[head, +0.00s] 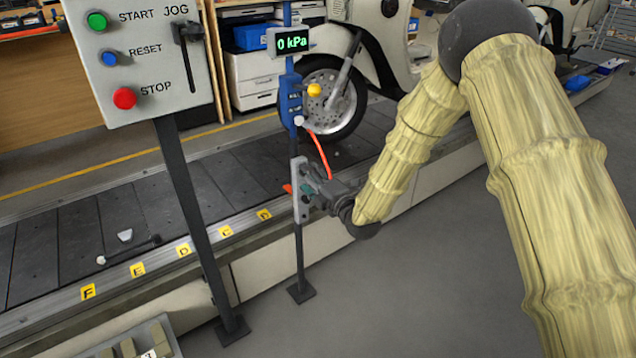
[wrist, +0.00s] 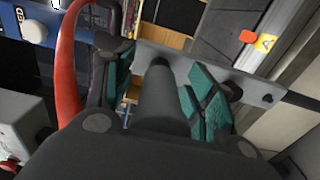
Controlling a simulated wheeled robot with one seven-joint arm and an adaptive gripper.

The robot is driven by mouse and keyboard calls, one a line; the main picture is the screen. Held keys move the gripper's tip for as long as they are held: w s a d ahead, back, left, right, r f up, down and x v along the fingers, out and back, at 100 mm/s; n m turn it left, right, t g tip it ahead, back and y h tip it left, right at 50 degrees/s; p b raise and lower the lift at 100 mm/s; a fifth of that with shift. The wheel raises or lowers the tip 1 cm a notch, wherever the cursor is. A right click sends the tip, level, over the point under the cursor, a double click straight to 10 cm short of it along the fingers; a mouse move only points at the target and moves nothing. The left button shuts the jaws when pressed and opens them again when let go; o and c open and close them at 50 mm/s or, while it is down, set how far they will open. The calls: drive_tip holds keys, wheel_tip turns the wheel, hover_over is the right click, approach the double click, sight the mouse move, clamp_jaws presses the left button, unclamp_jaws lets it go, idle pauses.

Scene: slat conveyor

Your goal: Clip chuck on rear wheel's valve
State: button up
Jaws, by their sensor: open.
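My gripper (head: 313,190) is at the grey holder plate (head: 299,206) on the thin post. In the wrist view, its teal-padded fingers (wrist: 162,88) are open, on either side of a dark grey cylinder (wrist: 158,98) that looks like the chuck. The cylinder is in front of the plate (wrist: 262,91); I cannot tell whether the pads touch it. A red hose (head: 321,150) runs down from the blue inflator unit (head: 290,98) to the gripper; it also shows at left in the wrist view (wrist: 66,65). A scooter wheel (head: 331,98) is behind the post. I cannot make out its valve.
The display (head: 291,42) reads 0 kPa. A control box (head: 140,60) with a lever stands on a post at left. The slat conveyor (head: 75,235) with lettered rail markers runs behind both posts. A small tool (head: 130,248) lies on it.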

drive_tip(key=shift+w+a+r, duration=0.25)
drive_tip(key=shift+a+r, duration=0.15)
drive_tip(key=shift+r, duration=0.15)
idle(0.6)
clamp_jaws()
drive_tip(key=shift+s+d+f, duration=0.2)
drive_tip(key=shift+s+f, duration=0.05)
drive_tip(key=shift+s, duration=0.1)
drive_tip(key=shift+s, duration=0.1)
drive_tip(key=shift+s+d+r, duration=0.1)
drive_tip(key=shift+s+d, duration=0.1)
drive_tip(key=shift+s, duration=0.05)
drive_tip(key=shift+s+d+f, duration=0.25)
drive_tip(key=shift+s+d, duration=0.05)
drive_tip(key=shift+d, duration=0.25)
drive_tip(key=shift+v, duration=1.7)
drive_tip(key=shift+p, duration=0.35)
